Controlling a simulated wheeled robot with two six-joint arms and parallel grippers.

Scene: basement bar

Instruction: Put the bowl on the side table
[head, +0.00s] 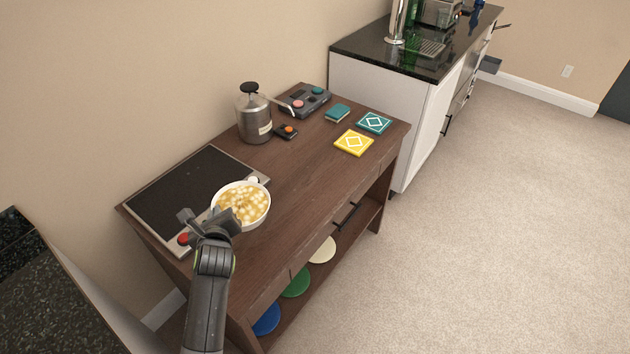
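A white bowl (241,205) full of a yellow, chunky food is in the middle left of the head view. It appears over the near right corner of a dark flat panel and the brown wooden table (300,205); whether it rests there or is slightly raised is hard to tell. My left gripper (207,218) is at the bowl's near left rim. Its fingers look spread apart, one out to the left and one overlapping the rim. The contact is partly hidden by the gripper itself. My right gripper is not in view. Which furniture is the side table is unclear.
The dark panel (190,185) has a red knob. A metal canister (254,117), a grey control box (305,100), a teal box (337,113), a teal tile (374,123) and a yellow tile (353,142) stand farther back. Colored discs lie on the lower shelf. Carpet at right is clear.

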